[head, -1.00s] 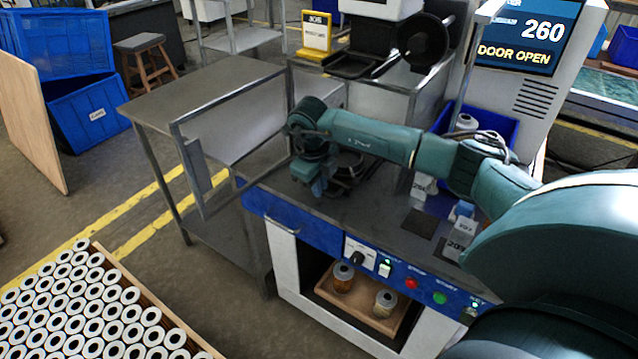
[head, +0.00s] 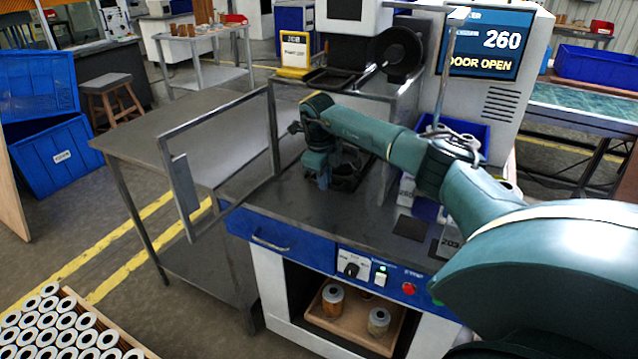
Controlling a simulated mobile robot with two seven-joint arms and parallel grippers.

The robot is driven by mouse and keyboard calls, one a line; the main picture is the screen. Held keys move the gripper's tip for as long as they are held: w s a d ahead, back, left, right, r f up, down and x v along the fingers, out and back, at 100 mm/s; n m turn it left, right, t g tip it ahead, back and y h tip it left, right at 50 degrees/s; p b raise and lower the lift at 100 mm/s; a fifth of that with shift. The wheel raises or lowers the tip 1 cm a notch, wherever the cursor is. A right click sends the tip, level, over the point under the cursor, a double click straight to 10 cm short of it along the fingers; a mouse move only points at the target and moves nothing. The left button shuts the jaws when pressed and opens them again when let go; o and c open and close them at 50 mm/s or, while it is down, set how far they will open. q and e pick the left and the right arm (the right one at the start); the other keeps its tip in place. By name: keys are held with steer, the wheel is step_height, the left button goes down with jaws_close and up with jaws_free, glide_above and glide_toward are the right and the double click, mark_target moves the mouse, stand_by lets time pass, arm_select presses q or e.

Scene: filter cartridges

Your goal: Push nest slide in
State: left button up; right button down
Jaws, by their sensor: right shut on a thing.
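My right gripper (head: 322,183) points down over the dark worktop, behind the blue front panel. It is shut on the nest slide, a dark metal part (head: 346,178) low on the worktop. My gripper and forearm hide much of it, so its exact grip point and how far in it sits are unclear. My right arm reaches in from the right across the worktop. My left gripper is out of view.
An open framed door (head: 186,196) stands left of the worktop. The screen (head: 492,45) reads 260, DOOR OPEN. A crate of white-ended cartridges (head: 78,305) is at lower left.

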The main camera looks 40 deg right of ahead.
steer(key=shift+w, duration=0.1)
steer(key=c, duration=1.5)
jaws_free()
